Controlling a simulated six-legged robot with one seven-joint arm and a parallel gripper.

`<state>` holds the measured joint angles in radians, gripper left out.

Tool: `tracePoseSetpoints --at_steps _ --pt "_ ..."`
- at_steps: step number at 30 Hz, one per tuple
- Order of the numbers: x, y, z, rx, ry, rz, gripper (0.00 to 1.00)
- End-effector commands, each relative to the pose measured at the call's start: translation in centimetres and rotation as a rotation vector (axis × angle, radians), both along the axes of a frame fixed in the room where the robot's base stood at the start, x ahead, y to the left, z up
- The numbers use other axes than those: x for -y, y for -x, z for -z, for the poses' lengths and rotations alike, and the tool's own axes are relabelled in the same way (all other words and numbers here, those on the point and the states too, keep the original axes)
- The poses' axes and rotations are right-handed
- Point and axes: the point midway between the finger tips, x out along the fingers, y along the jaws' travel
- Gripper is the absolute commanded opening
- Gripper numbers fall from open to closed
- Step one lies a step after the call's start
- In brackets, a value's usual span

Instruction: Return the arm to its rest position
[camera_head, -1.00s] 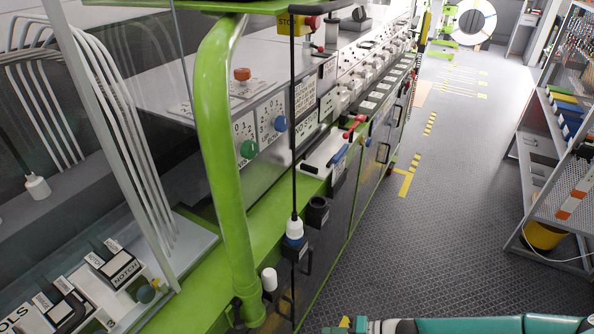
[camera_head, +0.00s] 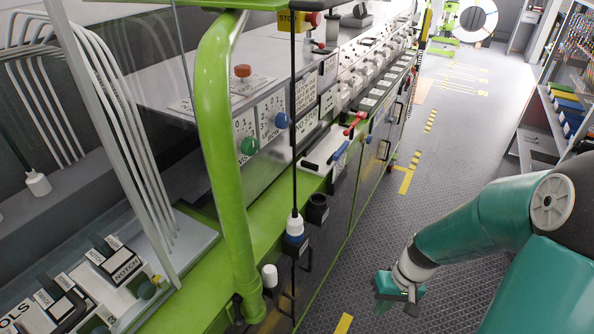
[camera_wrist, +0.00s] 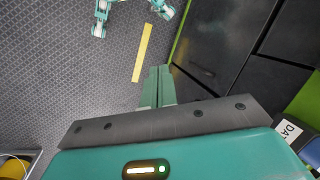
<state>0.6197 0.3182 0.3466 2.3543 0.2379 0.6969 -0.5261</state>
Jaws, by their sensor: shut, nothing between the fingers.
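My teal arm reaches in from the right side of the head view, bent over the aisle floor. My gripper (camera_head: 411,300) hangs at the arm's end, low in the picture and to the right of the workbench, apart from it. In the wrist view my gripper (camera_wrist: 157,72) has its two green fingers pressed together with nothing between them. They point over the floor.
The green-framed workbench (camera_head: 262,227) with levers and knobs runs along the left. A metal shelf rack (camera_head: 536,140) stands at the right. The patterned floor (camera_head: 440,160) between them is clear, with yellow markings. The wrist view shows dark cabinet fronts (camera_wrist: 225,40) close on the right.

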Motion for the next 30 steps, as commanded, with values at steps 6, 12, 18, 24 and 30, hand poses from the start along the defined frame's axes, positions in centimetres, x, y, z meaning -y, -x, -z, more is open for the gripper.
tracePoseSetpoints --at_steps 6,12,18,24,30 --pt "-0.4 -0.5 -6.8 0.101 0.154 -0.010 0.00" --pt "-1.4 0.1 -12.9 0.217 0.251 0.010 0.00" --pt "-2.8 1.7 -18.7 0.350 0.307 0.040 0.00" --pt "-4.1 4.2 -23.8 0.491 0.314 0.081 0.00" --pt "-4.6 6.2 -26.6 0.581 0.293 0.115 0.00"
